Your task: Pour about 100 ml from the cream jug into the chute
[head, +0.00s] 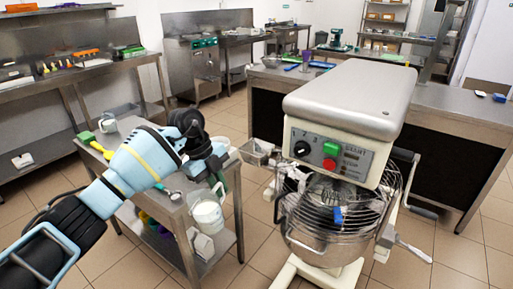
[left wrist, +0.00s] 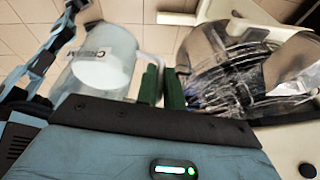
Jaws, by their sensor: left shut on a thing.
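The cream jug (head: 207,216) is white and hangs roughly upright, beside the right edge of the small steel table. In the left wrist view the jug (left wrist: 103,62) shows its CREAM label. My left gripper (head: 218,184) is shut on the jug's handle side; its green fingers (left wrist: 162,86) show in the wrist view. The chute (head: 257,150) is a small metal tray-like opening at the left of the mixer's wire guard, right of and above the jug, apart from it. My right gripper is in neither view.
The mixer (head: 345,110) with its wire guard and bowl (head: 325,235) stands right of the jug. The small steel table (head: 165,180) carries a green-handled tool (head: 88,140) and a white container (head: 108,122). Open floor (head: 225,265) lies between table and mixer.

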